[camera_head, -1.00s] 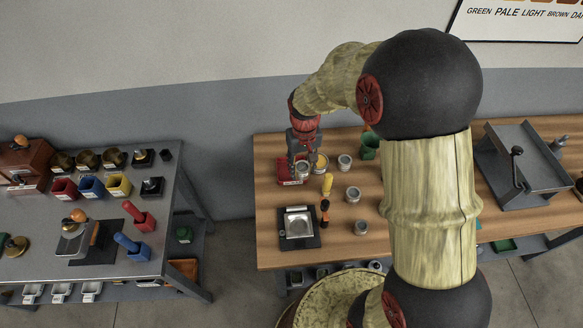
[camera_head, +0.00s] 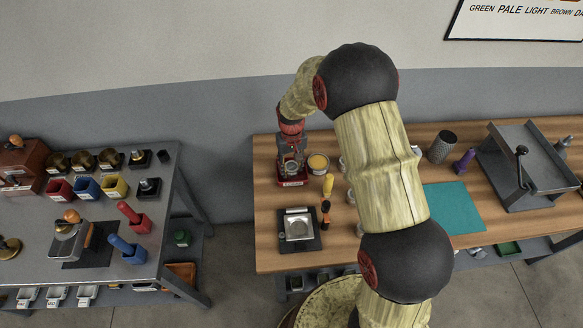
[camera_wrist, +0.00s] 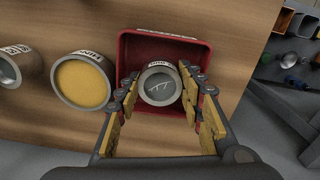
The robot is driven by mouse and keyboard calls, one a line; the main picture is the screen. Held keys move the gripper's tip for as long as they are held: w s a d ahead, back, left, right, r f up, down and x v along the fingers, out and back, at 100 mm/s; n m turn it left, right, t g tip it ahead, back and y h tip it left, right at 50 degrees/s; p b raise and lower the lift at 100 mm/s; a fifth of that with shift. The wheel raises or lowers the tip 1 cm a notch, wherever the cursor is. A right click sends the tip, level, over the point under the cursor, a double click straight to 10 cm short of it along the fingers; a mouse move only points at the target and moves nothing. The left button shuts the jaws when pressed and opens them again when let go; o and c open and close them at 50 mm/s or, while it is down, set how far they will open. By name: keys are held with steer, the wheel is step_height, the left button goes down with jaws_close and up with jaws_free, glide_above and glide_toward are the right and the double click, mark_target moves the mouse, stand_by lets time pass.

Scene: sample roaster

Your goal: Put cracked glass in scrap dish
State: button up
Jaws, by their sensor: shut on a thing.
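The cracked glass (camera_wrist: 160,86) is a small round grey-rimmed cup with a label on its far side and pale crack lines inside. My gripper (camera_wrist: 161,80) is shut on it, one finger on each side. In the head view my gripper (camera_head: 291,163) is at the left back of the wooden table. The scrap dish (camera_wrist: 193,50) is a square red tray with a label on its far rim. It also shows in the head view (camera_head: 293,183). The glass is within the dish's outline; I cannot tell whether it touches the dish floor.
A cup of yellow contents (camera_wrist: 82,82) stands just left of the dish, with another grey cup (camera_wrist: 8,70) beyond it. My arm hides the table's middle.

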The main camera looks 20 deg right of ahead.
steer(key=shift+f, duration=0.15)
steer(key=o, duration=1.1)
steer(key=shift+c, duration=0.2)
